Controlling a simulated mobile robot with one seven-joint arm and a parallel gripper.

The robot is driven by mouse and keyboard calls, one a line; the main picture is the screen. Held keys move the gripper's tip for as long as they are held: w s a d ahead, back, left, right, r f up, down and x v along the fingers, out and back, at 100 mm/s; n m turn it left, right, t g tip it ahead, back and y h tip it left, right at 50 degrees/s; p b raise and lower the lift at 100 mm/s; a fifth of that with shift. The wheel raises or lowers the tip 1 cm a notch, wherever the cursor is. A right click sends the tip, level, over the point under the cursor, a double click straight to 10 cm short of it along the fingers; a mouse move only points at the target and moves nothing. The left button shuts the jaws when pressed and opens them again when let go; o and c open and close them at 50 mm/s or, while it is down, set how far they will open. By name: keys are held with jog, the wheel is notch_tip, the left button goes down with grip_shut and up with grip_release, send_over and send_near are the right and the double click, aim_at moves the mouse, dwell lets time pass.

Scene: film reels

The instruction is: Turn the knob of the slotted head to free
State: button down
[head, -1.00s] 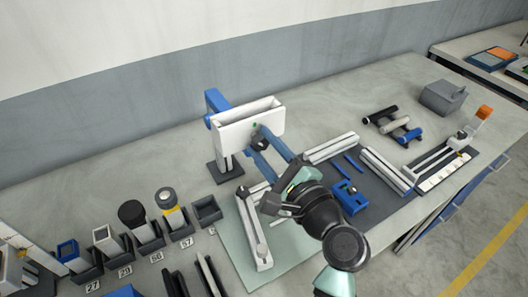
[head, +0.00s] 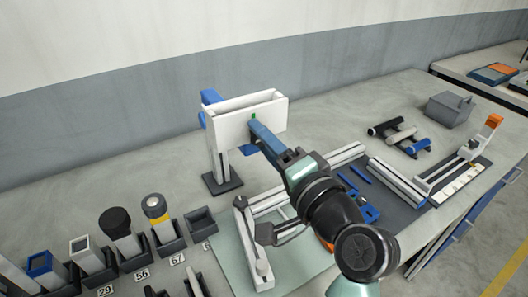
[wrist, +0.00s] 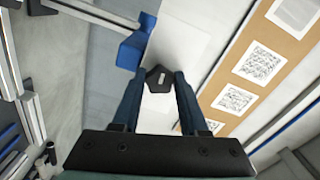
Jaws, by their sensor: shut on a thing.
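The slotted head (head: 220,118) is a white box with an open slot along its top, standing on a post with a dark foot. A small green mark (head: 253,116) shows on its front face. The head also fills the middle of the wrist view (wrist: 185,48). The knob (wrist: 157,74) is dark with a pale pointer line; in the head view my gripper hides it. My gripper (wrist: 158,82) has one finger on each side of the knob and is shut on it. In the head view my gripper (head: 257,138) reaches the front face from the lower right.
A blue part (head: 209,97) sticks out behind the head. Pale rails (head: 258,270) lie on the mat below it. Numbered bins with parts (head: 166,240) line the front left. Dark, grey and blue rollers (head: 400,134) and a grey box (head: 448,108) stand at right. The bench behind is clear.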

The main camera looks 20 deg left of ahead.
jog(key=shift+f+n+b, duration=0.2)
jog(key=shift+n+b, duration=7.2)
jog(key=shift+n, duration=1)
jog(key=shift+d+r, duration=0.1)
jog(key=shift+c, duration=2.2)
grip_release()
jog(key=v, duration=1.3)
